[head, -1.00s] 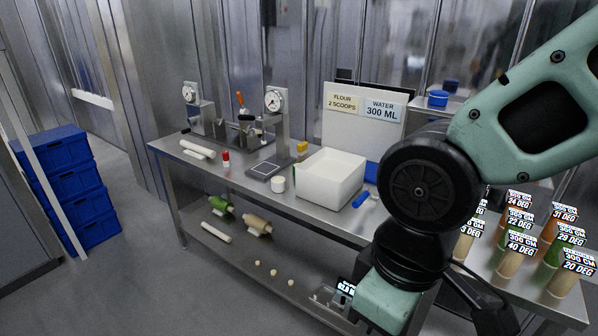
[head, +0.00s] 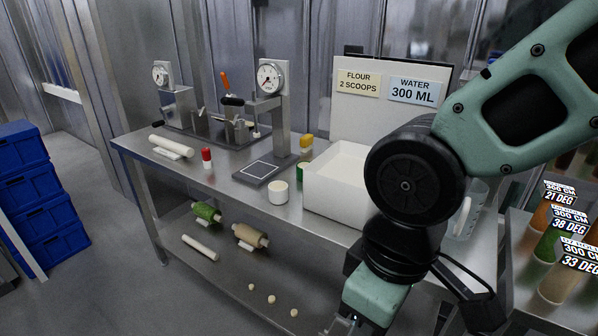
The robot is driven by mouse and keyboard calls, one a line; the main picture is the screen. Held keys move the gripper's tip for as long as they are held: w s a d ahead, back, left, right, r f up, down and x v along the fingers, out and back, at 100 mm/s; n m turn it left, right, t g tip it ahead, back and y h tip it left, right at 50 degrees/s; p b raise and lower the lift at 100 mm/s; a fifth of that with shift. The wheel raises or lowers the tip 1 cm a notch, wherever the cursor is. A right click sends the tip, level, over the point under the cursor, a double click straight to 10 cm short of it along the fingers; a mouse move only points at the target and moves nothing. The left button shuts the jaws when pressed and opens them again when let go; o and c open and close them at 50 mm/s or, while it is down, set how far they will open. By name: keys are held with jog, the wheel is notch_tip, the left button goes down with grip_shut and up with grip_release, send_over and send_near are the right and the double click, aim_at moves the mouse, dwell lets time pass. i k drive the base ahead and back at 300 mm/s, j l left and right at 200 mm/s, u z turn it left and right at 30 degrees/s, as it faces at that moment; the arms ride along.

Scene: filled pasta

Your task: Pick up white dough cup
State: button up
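The small white dough cup (head: 278,192) stands upright on the metal table (head: 235,198) in the head view. It is just in front of the scale's square plate and left of the large white bin. Nothing touches it from above. My teal and black arm comes in from the right and hangs down in front of the bin's right side. Its wrist runs out of the bottom edge, well below and right of the cup. My gripper's fingers are not visible.
The white bin (head: 327,190) stands right of the cup. A scale with a dial (head: 270,78), a red-capped bottle (head: 207,158) and a white roller (head: 171,147) are behind and left. The lower shelf holds rollers and small dough balls. Blue crates (head: 38,195) stand at left.

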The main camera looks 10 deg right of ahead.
aim_at(278, 191)
jog(key=i+j+u, duration=0.1)
jog(key=j, duration=0.25)
jog(key=i+j, duration=0.15)
jog(key=j, duration=0.25)
jog(key=i+j+u, duration=0.15)
jog(key=j, duration=0.2)
